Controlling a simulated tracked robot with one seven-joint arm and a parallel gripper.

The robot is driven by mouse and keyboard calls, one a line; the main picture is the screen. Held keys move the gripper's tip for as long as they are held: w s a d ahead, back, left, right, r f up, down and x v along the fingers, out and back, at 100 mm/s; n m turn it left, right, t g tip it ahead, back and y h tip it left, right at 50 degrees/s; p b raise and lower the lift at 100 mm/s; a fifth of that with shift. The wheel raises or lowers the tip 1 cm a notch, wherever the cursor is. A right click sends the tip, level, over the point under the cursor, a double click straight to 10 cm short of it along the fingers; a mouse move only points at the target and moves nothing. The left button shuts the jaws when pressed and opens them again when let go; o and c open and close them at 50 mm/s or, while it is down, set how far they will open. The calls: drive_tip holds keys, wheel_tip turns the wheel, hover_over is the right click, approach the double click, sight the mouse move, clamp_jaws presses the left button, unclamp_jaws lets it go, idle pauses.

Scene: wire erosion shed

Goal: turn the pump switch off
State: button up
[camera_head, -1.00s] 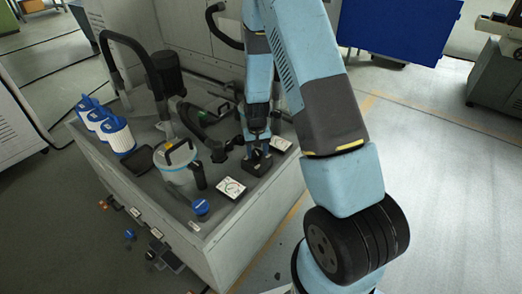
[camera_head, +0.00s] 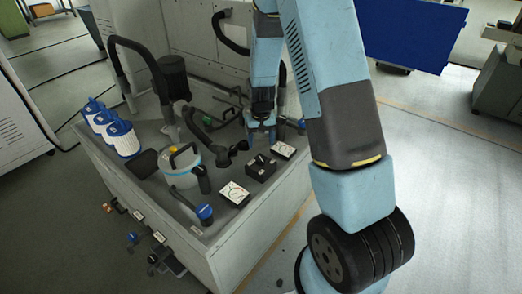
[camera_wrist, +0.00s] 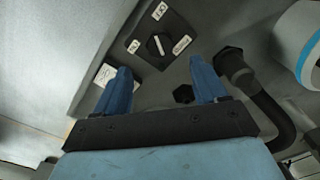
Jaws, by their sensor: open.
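The pump switch looks to be the black box (camera_head: 261,168) with a rotary knob on the tank's top; it stands clear of my gripper in the head view. In the wrist view the switch plate (camera_wrist: 143,30) carries a black knob (camera_wrist: 153,49) with a white pointer line, two small white labels and a longer one. I cannot read for sure which label the pointer faces. In the head view my gripper (camera_head: 262,138) is just behind the box.
White dial plates (camera_head: 234,193) and (camera_head: 284,149) flank the box. A blue-handled valve (camera_head: 205,213) sits at the tank's front edge (camera_head: 225,228).

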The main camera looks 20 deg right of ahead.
drive_tip(key=shift+r, duration=2.7)
drive_tip(key=s+r+t, duration=0.1)
drive_tip(key=s+r, duration=0.3)
drive_tip(key=r, duration=0.3)
drive_tip(key=s+d+r+t, duration=0.1)
drive_tip(key=s+r, duration=0.3)
drive_tip(key=r, duration=0.3)
drive_tip(key=s+r+t, duration=0.1)
drive_tip(key=s+r, duration=0.2)
drive_tip(key=r, duration=0.4)
drive_tip(key=s+r+t, duration=0.1)
drive_tip(key=s+r, duration=0.3)
drive_tip(key=s, duration=0.4)
drive_tip(key=s+d+r+t, duration=0.1)
drive_tip(key=s+r, duration=0.4)
drive_tip(key=s, duration=0.4)
drive_tip(key=shift+s+n+t, duration=0.3)
drive_tip(key=shift+n, duration=0.1)
drive_tip(key=shift+d, duration=0.1)
drive_tip(key=shift+c, duration=0.5)
